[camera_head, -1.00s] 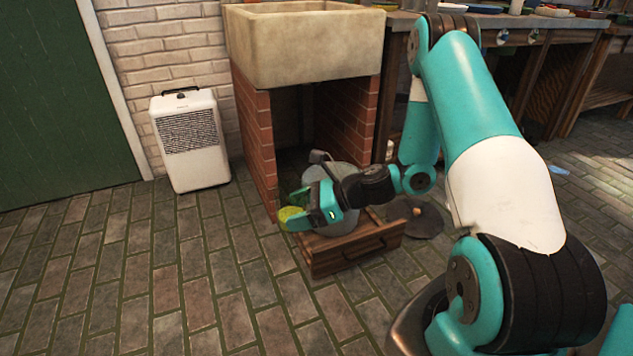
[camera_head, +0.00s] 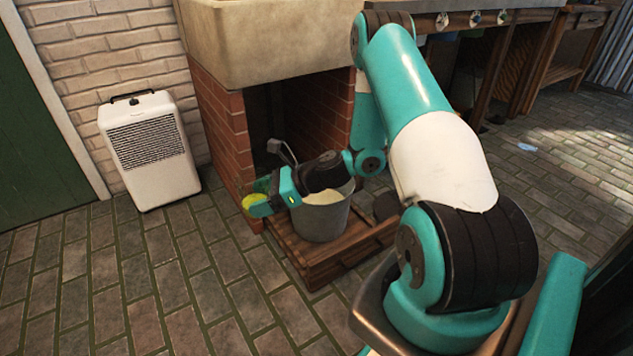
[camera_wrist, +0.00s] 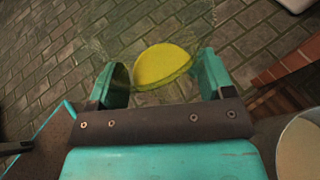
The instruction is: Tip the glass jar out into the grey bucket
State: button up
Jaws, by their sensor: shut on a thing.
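My gripper (camera_head: 268,196) is shut on the glass jar (camera_head: 255,206). The clear walls are hard to make out, but a yellow rounded part of it shows between and beyond the fingers, also in the wrist view (camera_wrist: 163,66). The fingers (camera_wrist: 160,80) stand apart, one at each side of it. The grey bucket (camera_head: 322,223) stands upright with pale contents. My gripper and the jar are just left of the bucket, near rim height, and not over its opening. The bucket's rim also shows at the right edge of the wrist view (camera_wrist: 283,142).
The bucket stands on a low wooden crate (camera_head: 335,270) before a brick-sided stone sink (camera_head: 270,45). A brick pillar (camera_head: 222,130) rises close behind the jar. A white dehumidifier (camera_head: 150,150) stands at left. The paved floor in front is clear.

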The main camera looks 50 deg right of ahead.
jog(key=w+d+f+m+t+h+b, duration=0.1)
jog(key=w+d+f+m+h+b, duration=0.1)
jog(key=d, duration=0.5)
jog(key=w+d+f+m+t+h+b, duration=0.1)
jog(key=w+d+f+m+h, duration=0.1)
jog(key=d+f, duration=0.4)
jog(key=w+d+f+m+t+h+b, duration=0.2)
jog(key=w+d+f+h, duration=0.1)
jog(key=d, duration=0.6)
jog(key=shift+w+f+m+b, duration=0.35)
jog(key=shift+w+f+m, duration=0.05)
jog(key=shift+w+f, duration=0.45)
jog(key=d+f+m+h+b, duration=0.1)
jog(key=d+m+h, duration=0.1)
jog(key=d, duration=0.6)
jog(key=d+m+h+b, duration=0.2)
jog(key=d+h, duration=0.1)
jog(key=d, duration=0.5)
jog(key=d+f+m+h+b, duration=0.1)
jog(key=d+m+h+b, duration=0.1)
jog(key=d, duration=0.6)
jog(key=shift+w+f+m+h, duration=0.3)
jog(key=shift+w+m+h, duration=0.1)
jog(key=shift+m+h, duration=0.2)
jog(key=shift+d+r, duration=0.1)
jog(key=shift+d, duration=0.25)
jog(key=shift+s+a+g+h, duration=0.1)
jog(key=shift+g+h, duration=0.2)
